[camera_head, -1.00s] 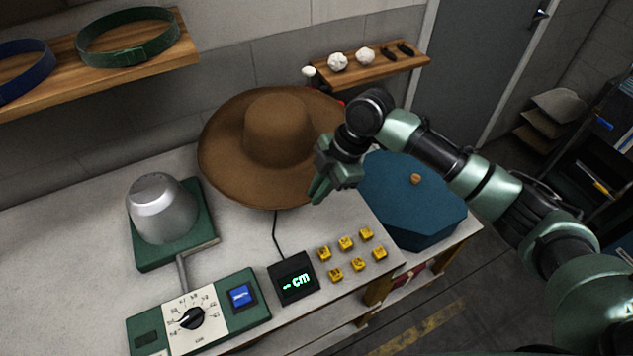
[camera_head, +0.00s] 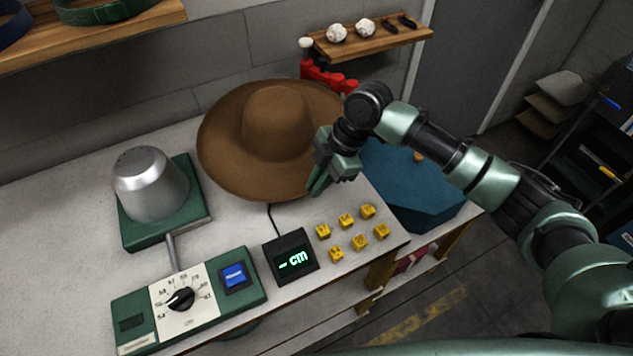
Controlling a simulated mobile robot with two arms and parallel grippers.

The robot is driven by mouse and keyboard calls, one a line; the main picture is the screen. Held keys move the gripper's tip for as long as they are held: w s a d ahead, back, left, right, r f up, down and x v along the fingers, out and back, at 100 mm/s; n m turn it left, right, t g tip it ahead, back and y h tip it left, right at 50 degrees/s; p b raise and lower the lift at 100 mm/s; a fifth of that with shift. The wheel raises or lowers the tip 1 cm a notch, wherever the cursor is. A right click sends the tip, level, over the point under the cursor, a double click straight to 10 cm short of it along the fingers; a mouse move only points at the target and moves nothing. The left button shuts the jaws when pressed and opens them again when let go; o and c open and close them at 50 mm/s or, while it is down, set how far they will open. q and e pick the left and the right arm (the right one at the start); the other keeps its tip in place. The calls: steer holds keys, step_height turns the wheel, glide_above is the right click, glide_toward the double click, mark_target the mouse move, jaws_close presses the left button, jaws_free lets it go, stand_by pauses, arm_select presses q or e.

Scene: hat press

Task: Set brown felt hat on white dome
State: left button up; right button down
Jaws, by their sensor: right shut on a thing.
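The brown felt hat (camera_head: 277,120), wide-brimmed with a rounded crown, is at the back middle of the worktop, crown up. My right gripper (camera_head: 318,184) is shut on the front right part of its brim. Whether the hat touches the worktop is hard to tell. The pale metallic dome (camera_head: 150,188) stands bare on a green base at the left, apart from the hat. My left gripper is not in view.
A control box (camera_head: 188,300) with dial and blue button stands in front of the dome. A small display (camera_head: 290,257) and several yellow blocks (camera_head: 347,220) lie before the hat. A blue hat-like object (camera_head: 400,185) sits at right. A red item (camera_head: 322,76) is behind the hat.

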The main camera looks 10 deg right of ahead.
steer(key=shift+f+b, duration=0.6)
steer(key=shift+f, duration=0.9)
steer(key=shift+f+b, duration=0.7)
steer(key=shift+f, duration=0.7)
steer(key=shift+f+b, duration=0.4)
steer(key=shift+f, duration=0.65)
steer(key=c, duration=1.4)
jaws_free()
steer(key=shift+c, duration=0.2)
